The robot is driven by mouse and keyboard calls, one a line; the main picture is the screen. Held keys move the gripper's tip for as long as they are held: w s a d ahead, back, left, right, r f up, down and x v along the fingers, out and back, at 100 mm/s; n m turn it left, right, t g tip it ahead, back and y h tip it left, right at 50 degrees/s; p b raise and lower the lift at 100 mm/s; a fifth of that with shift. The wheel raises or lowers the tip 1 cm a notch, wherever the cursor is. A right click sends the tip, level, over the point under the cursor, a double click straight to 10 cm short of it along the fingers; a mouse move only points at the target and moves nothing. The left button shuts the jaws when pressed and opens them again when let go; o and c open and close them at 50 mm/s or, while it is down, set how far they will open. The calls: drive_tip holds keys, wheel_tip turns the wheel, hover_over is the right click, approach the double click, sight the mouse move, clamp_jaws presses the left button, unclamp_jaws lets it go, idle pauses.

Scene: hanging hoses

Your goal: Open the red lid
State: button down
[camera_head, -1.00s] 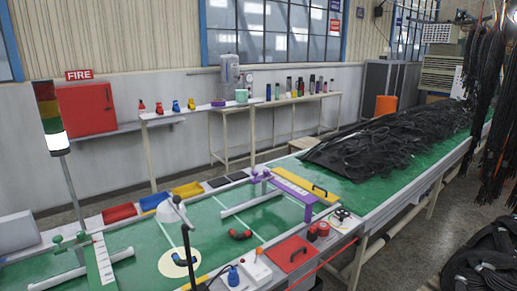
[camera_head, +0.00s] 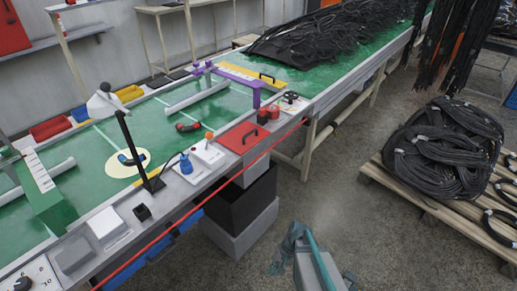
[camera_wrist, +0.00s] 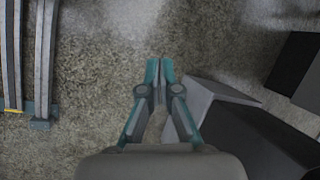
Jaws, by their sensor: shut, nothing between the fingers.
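The red lid (camera_head: 242,137) is a flat red square panel with a dark handle, lying closed on the grey front ledge of the green work line. My gripper (camera_wrist: 159,70) is shut and empty in the wrist view, its teal fingertips together above bare floor. In the head view my gripper (camera_head: 290,243) is low at the bottom, in front of the line and to the lower right of the lid, well apart from it. The lid is not in the wrist view.
A black bin (camera_head: 240,203) on a grey base stands below the lid; a grey box edge (camera_wrist: 225,95) is close right of my fingers. A red cord (camera_head: 205,203) runs along the line's front. A pallet (camera_head: 425,205) with coiled hoses stands right. Floor between is clear.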

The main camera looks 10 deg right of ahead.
drive_tip(key=w+r+m+t+y+b, duration=0.2)
drive_tip(key=w+r+m+t+b, duration=0.15)
drive_tip(key=w, duration=0.75)
drive_tip(key=m+t+y+b, duration=0.4)
drive_tip(key=m+t+y, duration=0.2)
drive_tip(key=m+t, duration=0.65)
approach(259, 140)
drive_tip(key=shift+s+a+f+m+g, duration=0.3)
drive_tip(key=shift+s+a+f, duration=0.1)
drive_tip(key=shift+a+f, duration=0.15)
drive_tip(key=shift+s+a+f+m+g, duration=0.3)
drive_tip(key=shift+s+a+f, duration=0.15)
drive_tip(key=shift+f, duration=0.2)
drive_tip(key=w+a+r+m+t, duration=0.1)
drive_tip(key=w+m, duration=0.1)
drive_tip(key=w, duration=0.1)
drive_tip(key=w+a+r+m, duration=0.1)
drive_tip(key=w+a+r, duration=0.1)
drive_tip(key=w, duration=0.1)
drive_tip(key=w+a+r+m+t, duration=0.1)
drive_tip(key=w+r+m, duration=0.1)
drive_tip(key=w, duration=0.1)
drive_tip(key=shift+a+r+m+t+h, duration=0.1)
drive_tip(key=shift+a+m+t+h, duration=0.2)
drive_tip(key=shift+r, duration=0.1)
